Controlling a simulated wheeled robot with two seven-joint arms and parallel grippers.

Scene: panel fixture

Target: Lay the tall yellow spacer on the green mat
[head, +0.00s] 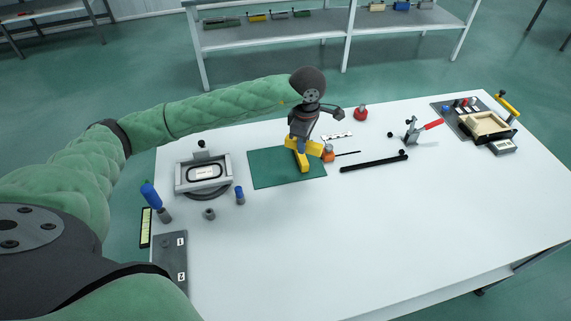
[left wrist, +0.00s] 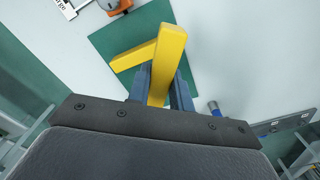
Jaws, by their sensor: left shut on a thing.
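My left gripper (head: 301,138) is shut on a yellow bar, the tall yellow spacer (head: 303,162), above the green mat (head: 265,168). In the left wrist view the spacer (left wrist: 168,55) stands out between the dark fingers (left wrist: 160,90). A second yellow length (head: 315,149) crosses behind it, also in the left wrist view (left wrist: 132,57). I cannot tell whether the two are joined. Both lie over the mat (left wrist: 107,40) in the left wrist view. Whether the spacer touches the mat is unclear. My right gripper is not in view.
An orange-topped part (head: 328,154) stands close by the mat's right edge. A grey fixture (head: 204,174) is left of the mat, with a blue-topped peg (head: 240,195) near it. A black bar (head: 374,162) lies to the right. The front of the table (head: 370,240) is clear.

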